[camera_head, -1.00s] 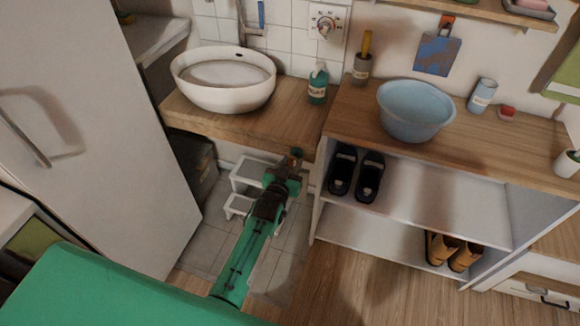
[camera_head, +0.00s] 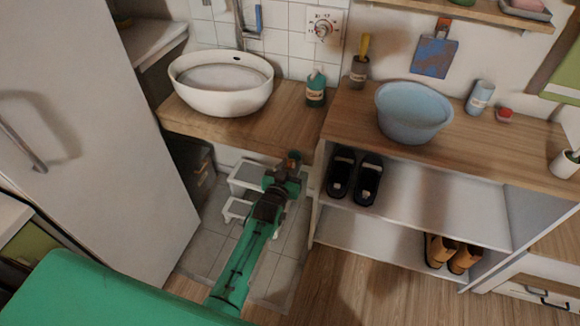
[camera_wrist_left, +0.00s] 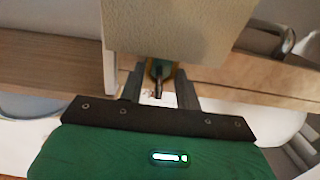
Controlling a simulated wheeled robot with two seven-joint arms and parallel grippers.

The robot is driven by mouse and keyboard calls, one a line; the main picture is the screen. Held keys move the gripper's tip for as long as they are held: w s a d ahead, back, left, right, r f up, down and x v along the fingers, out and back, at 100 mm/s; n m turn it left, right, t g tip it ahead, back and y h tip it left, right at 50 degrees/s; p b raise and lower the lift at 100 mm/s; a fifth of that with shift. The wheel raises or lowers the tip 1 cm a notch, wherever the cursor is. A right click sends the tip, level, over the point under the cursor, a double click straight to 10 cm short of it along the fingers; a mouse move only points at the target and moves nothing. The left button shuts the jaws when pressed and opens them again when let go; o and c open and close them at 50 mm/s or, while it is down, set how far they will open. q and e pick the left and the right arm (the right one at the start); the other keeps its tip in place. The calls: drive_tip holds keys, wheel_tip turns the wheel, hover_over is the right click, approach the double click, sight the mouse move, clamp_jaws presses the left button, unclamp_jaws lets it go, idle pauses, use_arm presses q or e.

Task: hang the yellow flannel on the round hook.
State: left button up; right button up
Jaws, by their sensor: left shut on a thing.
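My left gripper (camera_head: 290,164) is low in front of the wooden counter's front edge, between the sink and the shoe shelf. In the left wrist view its fingers (camera_wrist_left: 160,88) are closed on a small green and yellowish piece with a dark pin. A pale yellow, textured panel (camera_wrist_left: 180,30), which looks like the yellow flannel, fills the top middle there, against the fingertips. I cannot make out the flannel in the head view. I cannot identify a round hook. My right gripper is out of view.
The white sink (camera_head: 221,98) and a green soap bottle (camera_head: 316,90) stand on the counter (camera_head: 250,128). A blue basin (camera_head: 413,115) is on the shelf unit to the right, with dark shoes (camera_head: 355,178) below. A white step stool (camera_head: 240,180) stands beside my gripper. A tall white door (camera_head: 100,120) bounds the left.

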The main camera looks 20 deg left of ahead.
use_arm(q)
drive_tip(key=o, duration=0.8)
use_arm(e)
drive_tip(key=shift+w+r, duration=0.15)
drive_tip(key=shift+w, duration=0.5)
use_arm(q)
drive_tip(key=shift+s, duration=0.1)
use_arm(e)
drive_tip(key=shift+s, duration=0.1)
